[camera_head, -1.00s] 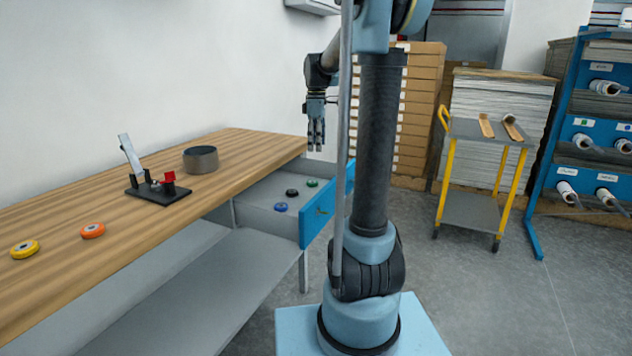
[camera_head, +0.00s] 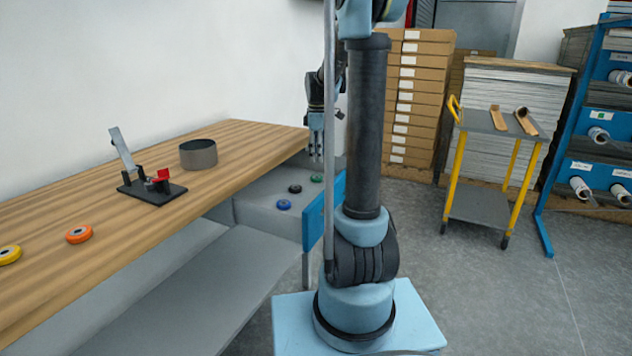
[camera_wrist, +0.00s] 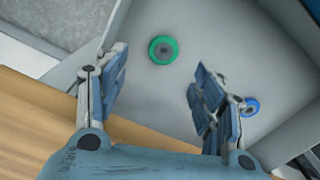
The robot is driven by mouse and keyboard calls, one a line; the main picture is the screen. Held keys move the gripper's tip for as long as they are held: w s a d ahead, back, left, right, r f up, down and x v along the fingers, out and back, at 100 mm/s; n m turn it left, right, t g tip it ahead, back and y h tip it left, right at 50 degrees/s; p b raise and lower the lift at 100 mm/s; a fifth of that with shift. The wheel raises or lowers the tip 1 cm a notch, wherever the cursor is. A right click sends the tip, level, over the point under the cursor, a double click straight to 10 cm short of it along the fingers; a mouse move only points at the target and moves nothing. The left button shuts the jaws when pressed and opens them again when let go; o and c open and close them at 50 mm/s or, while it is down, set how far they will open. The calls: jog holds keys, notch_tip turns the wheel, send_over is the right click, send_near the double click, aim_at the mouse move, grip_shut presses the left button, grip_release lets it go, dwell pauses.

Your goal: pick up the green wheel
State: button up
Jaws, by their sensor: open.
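The green wheel (camera_head: 317,179) lies in the open drawer (camera_head: 262,196) under the right end of the workbench. In the wrist view the green wheel (camera_wrist: 163,49) lies flat on the drawer floor, a little beyond the fingertips and between their lines. My gripper (camera_head: 316,150) hangs pointing down above the drawer, over the green wheel. In the wrist view my gripper (camera_wrist: 160,82) is open and empty, its two fingers wide apart. A blue wheel (camera_wrist: 250,107) shows beside the right finger.
A black wheel (camera_head: 295,189) and the blue wheel (camera_head: 284,204) share the drawer, whose blue front (camera_head: 322,211) stands up as a wall. The workbench (camera_head: 240,140) holds a dark round container (camera_head: 198,154), a clamp fixture (camera_head: 150,188), an orange wheel (camera_head: 79,234) and a yellow wheel (camera_head: 9,255).

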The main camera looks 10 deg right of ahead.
aim_at(317, 178)
jog(key=shift+s+a+f, duration=0.1)
jog(key=shift+f, duration=2.1)
jog(key=shift+s+a+f, duration=0.1)
jog(key=shift+f, duration=2.05)
jog(key=c, duration=1)
